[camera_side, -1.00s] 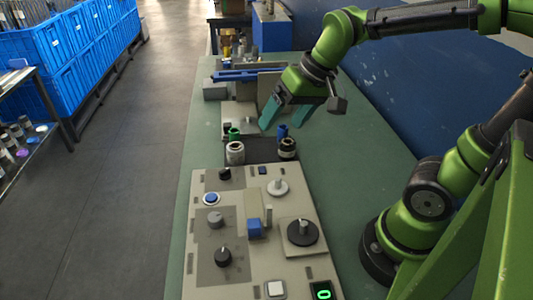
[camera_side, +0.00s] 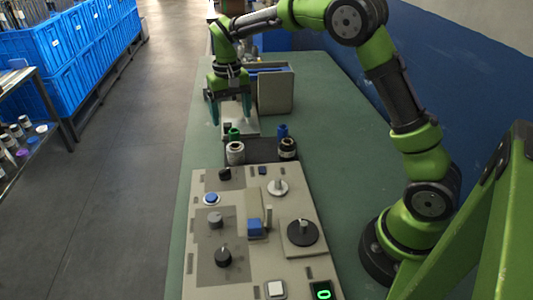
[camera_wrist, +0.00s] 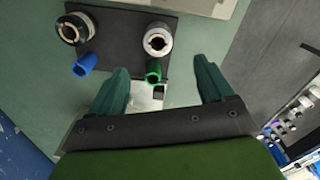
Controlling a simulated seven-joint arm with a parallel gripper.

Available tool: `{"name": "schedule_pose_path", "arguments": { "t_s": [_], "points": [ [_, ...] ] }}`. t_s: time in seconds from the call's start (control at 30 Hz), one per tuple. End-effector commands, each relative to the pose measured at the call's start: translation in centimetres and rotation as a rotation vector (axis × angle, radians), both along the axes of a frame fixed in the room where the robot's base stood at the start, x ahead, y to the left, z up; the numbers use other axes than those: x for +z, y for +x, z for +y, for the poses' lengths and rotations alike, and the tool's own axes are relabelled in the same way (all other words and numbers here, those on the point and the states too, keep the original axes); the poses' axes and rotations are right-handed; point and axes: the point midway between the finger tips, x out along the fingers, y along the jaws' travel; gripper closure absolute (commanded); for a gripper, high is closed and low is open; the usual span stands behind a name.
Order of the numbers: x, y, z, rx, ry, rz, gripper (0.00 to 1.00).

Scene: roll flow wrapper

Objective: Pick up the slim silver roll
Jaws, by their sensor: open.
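Two short rolls stand upright on a dark plate. One is silver-grey with a pale rim (camera_side: 235,153); the other is darker with a pale core (camera_side: 288,148). I cannot tell for certain which is the slim silver roll. In the wrist view the silver-grey roll (camera_wrist: 158,39) is beside a green tube (camera_wrist: 153,71), and the dark roll (camera_wrist: 75,28) is at upper left near a blue tube (camera_wrist: 84,65). My gripper (camera_side: 230,112) is open and empty, pointing down behind the green tube, apart from both rolls. Its fingers (camera_wrist: 160,82) show in the wrist view.
A control panel (camera_side: 205,255) with knobs, buttons and a lit green display fills the front of the green table (camera_side: 335,165). A grey upright block (camera_side: 276,92) stands just right of my gripper. Blue crates (camera_side: 40,60) stand across the floor. The table's right side is clear.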

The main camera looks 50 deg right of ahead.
Motion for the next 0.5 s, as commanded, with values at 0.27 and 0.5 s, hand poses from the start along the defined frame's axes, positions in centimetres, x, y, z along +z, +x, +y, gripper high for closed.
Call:
{"name": "schedule_pose_path", "arguments": {
  "t_s": [0.27,0.5],
  "points": [
    [-6.1,-0.1,0.0,-0.001,0.0,0.003,0.19],
    [-8.4,0.0,-0.1,-0.001,0.0,-0.001,0.19]
  ]
}}
